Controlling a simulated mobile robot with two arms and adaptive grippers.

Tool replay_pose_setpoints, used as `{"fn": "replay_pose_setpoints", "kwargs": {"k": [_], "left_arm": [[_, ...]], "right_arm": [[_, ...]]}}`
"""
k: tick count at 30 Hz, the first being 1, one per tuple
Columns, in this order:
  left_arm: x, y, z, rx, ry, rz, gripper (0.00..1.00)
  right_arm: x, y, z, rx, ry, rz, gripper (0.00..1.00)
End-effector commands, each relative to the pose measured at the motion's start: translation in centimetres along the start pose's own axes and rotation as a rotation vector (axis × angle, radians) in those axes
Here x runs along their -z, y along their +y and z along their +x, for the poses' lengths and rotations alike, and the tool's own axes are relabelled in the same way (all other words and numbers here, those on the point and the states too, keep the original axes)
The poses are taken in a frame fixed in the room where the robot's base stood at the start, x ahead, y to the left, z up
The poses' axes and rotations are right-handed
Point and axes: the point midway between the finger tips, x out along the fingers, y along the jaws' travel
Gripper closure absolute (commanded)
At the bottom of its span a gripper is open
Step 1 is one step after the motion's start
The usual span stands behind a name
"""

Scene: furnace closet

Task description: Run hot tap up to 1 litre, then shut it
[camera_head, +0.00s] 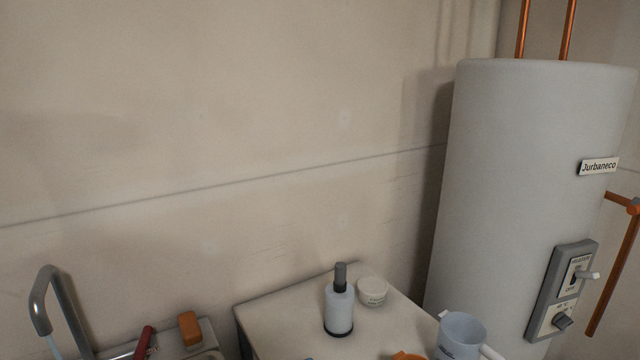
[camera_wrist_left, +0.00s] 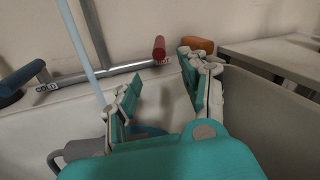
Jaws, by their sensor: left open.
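The stream also runs down the left wrist view (camera_wrist_left: 82,50). The red hot handle (camera_wrist_left: 159,48) sits at the right end of the tap bar (camera_wrist_left: 100,78); the blue cold handle (camera_wrist_left: 22,79) is at the left end. My left gripper (camera_wrist_left: 161,66) is open and empty, its fingers pointing toward the red handle. A bluish vessel (camera_wrist_left: 150,129) is partly hidden behind the gripper; its water level cannot be seen.
An orange block (camera_head: 190,328) lies right of the red handle. A table (camera_head: 280,318) carries a pump bottle (camera_head: 339,308), a small white bowl (camera_head: 372,291) and a pale blue mug (camera_head: 462,332). A grey water heater (camera_head: 530,150) with a switch panel (camera_head: 562,290) stands at right.

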Motion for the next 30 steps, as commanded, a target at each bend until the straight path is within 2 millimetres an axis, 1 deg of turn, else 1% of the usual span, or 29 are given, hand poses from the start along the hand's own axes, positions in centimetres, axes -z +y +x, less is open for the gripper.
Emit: {"fn": "replay_pose_setpoints", "kwargs": {"k": [16, 21, 30], "left_arm": [[0.1, 0.0, -3.8, 0.000, 0.001, 0.000, 0.55], [0.0, 0.0, -4.3, 0.000, 0.000, -0.001, 0.55], [-0.1, 0.0, -4.2, -0.002, -0.001, -0.001, 0.55]], "right_arm": [[-0.1, 0.1, 0.7, -0.001, 0.000, 0.000, 0.55], [-0.1, 0.2, 0.7, -0.002, -0.001, 0.000, 0.55], [-0.1, 0.3, 0.6, -0.004, -0.001, -0.001, 0.55]]}}
